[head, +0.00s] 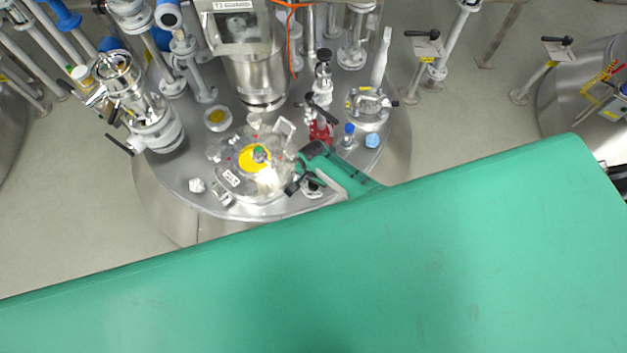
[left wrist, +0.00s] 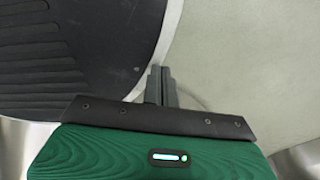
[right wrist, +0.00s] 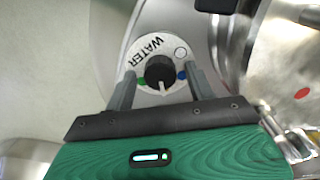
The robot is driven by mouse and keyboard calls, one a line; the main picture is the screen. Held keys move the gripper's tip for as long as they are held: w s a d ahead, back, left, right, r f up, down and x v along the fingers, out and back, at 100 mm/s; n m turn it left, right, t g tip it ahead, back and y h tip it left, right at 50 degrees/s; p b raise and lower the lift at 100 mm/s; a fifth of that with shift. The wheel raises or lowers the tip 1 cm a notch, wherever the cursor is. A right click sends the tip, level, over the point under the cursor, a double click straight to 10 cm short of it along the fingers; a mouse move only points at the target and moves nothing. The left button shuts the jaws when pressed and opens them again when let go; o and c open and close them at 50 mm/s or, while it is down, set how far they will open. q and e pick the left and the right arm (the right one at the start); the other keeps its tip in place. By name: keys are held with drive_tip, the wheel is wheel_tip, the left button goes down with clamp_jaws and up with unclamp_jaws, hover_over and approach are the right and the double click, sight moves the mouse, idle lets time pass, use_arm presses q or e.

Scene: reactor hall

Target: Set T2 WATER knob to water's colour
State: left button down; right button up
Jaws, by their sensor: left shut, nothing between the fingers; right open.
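The WATER knob (right wrist: 160,70) is black with a white pointer, on a pale round dial (right wrist: 151,45) lettered WATER. The dial has a green dot (right wrist: 141,80), a blue dot (right wrist: 181,75) and a white dot (right wrist: 181,52). The pointer faces the bottom of the right wrist view, between green and blue. My right gripper (right wrist: 158,76) is open, one finger on each side of the knob; I cannot tell whether they touch it. In the head view it is at the tank lid's front edge. My left gripper (left wrist: 160,84) is shut and empty.
The steel tank lid (head: 182,192) carries a round hatch with a yellow centre (head: 255,158), a red valve fitting (head: 320,130) and several pipes. A large green surface hides the front of the head view. Pale floor shows at both sides.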

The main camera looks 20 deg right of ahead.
drive_tip(key=shift+r, duration=0.5)
use_arm(q)
drive_tip(key=shift+s+a+r+p, duration=0.1)
drive_tip(key=shift+s+r+p, duration=0.15)
drive_tip(key=shift+s+p, duration=0.5)
drive_tip(key=shift+s+a+r+p, duration=0.1)
drive_tip(key=shift+s+r+p, duration=0.1)
drive_tip(key=shift+s+p, duration=0.55)
use_arm(e)
wheel_tip(320, 180, up, 13)
drive_tip(key=shift+f, duration=0.1)
